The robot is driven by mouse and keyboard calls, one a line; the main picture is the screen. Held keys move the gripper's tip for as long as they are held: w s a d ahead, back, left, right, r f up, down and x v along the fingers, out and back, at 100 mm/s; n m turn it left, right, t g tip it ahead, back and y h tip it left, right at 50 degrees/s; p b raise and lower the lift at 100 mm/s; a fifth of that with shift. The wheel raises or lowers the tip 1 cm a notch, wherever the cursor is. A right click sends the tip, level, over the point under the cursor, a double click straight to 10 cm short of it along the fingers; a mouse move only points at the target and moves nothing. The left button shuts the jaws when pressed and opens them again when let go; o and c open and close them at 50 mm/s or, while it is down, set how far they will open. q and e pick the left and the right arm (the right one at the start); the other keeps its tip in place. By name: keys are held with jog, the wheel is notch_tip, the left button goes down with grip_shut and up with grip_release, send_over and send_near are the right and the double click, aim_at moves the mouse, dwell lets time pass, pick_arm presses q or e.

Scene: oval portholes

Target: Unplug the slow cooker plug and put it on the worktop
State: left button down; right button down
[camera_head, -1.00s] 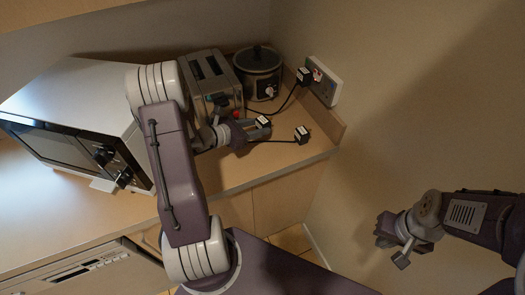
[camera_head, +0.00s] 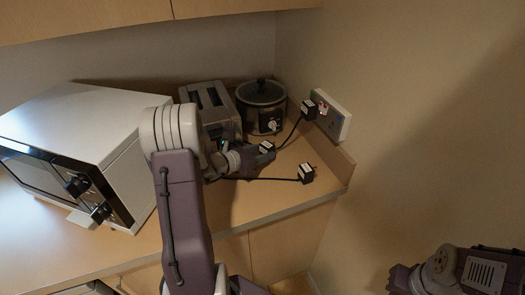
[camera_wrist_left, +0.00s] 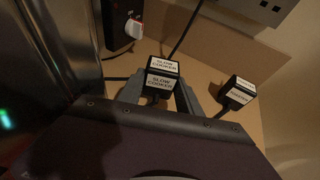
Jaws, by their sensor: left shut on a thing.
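My left gripper (camera_head: 264,150) is shut on a black plug (camera_wrist_left: 162,78) whose white labels read SLOW COOKER. The plug sits between the fingertips in the left wrist view, and its top also shows in the head view (camera_head: 267,146). It is low over the worktop (camera_head: 262,200), away from the wall socket (camera_head: 331,117); I cannot tell whether it touches the surface. The slow cooker (camera_head: 262,105) stands in the back corner. My right gripper (camera_head: 402,279) is at the lower right of the head view, partly cut off, far from the worktop.
A second plug (camera_head: 306,173) lies on the worktop to the right; it also shows in the left wrist view (camera_wrist_left: 238,92). A third plug (camera_head: 309,110) is in the socket, its cord trailing down left. The toaster (camera_head: 213,110) and microwave (camera_head: 82,140) stand left.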

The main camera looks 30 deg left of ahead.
pick_arm(q)
jog(key=shift+f, duration=0.45)
jog(key=shift+f+b, duration=0.35)
jog(key=shift+b, duration=0.15)
jog(key=c, duration=0.7)
grip_release()
jog(key=shift+c, duration=0.2)
jog(key=v, duration=0.9)
jog(key=shift+s+r, duration=0.1)
